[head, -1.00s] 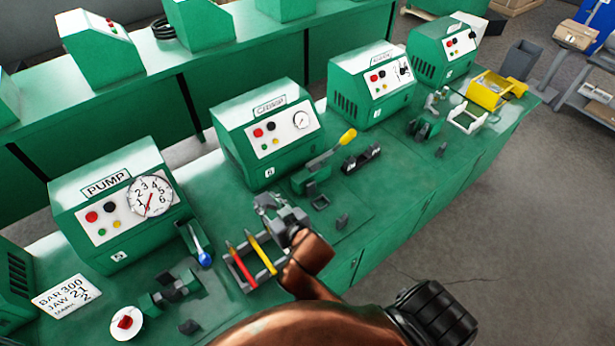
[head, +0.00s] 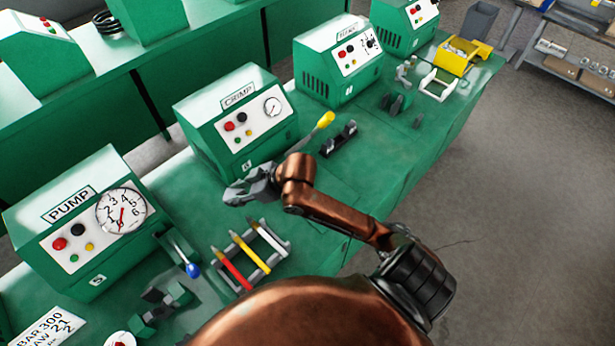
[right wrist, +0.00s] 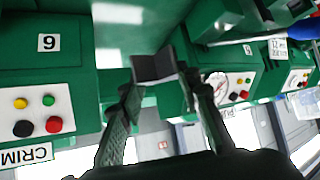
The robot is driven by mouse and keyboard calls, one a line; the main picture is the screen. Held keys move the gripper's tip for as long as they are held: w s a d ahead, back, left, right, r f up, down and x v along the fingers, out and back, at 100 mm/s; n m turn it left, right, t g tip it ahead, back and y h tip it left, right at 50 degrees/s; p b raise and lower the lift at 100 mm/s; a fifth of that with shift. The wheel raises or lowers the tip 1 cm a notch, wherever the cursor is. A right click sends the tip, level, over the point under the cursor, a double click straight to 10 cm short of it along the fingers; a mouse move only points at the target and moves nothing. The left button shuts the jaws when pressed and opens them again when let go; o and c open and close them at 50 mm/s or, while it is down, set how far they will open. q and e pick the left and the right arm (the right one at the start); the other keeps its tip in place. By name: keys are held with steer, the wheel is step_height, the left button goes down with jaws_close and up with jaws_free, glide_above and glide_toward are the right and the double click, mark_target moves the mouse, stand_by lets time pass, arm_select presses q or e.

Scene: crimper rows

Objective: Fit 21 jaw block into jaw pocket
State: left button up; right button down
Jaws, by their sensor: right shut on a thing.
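My right gripper (head: 248,188) is shut on a small dark grey block, in the air above the bench in front of the CRIMP machine (head: 236,115). The grey block (right wrist: 157,67) shows between the fingertips in the right wrist view; any number on it cannot be read. A yellow-handled lever (head: 325,120) stands just beyond my gripper. Its base is largely hidden by my gripper and arm, and I cannot make out a jaw pocket there. A card (head: 50,328) at the lower left reads BAR 300, JAW 21. My left gripper is not in view.
A rack (head: 283,236) with red, yellow and white pens stands nearer me. A blue-tipped lever (head: 192,268) is by the PUMP machine (head: 80,220). A dark holder (head: 338,138) and a yellow bin (head: 455,57) lie farther right.

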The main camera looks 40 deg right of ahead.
steer(key=n+g, duration=0.1)
steer(key=f+n+g, duration=0.1)
steer(key=shift+w+d+f+n, duration=0.15)
steer(key=shift+w+n, duration=0.05)
steer(key=shift+n, duration=0.1)
steer(key=s+d+f+n+g+h+b, duration=0.25)
steer(key=d+f+n+g+h, duration=0.45)
steer(key=n, duration=0.9)
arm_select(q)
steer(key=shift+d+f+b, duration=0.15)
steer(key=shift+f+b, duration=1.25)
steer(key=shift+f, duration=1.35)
arm_select(e)
steer(key=s+d+f+n+t+y, duration=0.1)
steer(key=d+n+t, duration=0.6)
steer(key=d, duration=1)
steer(key=shift+s+d+f+n, duration=0.25)
steer(key=shift+s+f+n, duration=0.15)
steer(key=shift+n, duration=1.5)
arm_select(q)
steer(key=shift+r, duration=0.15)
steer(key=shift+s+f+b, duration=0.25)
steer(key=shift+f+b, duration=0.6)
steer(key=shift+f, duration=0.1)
arm_select(e)
steer(key=shift+f, duration=2.8)
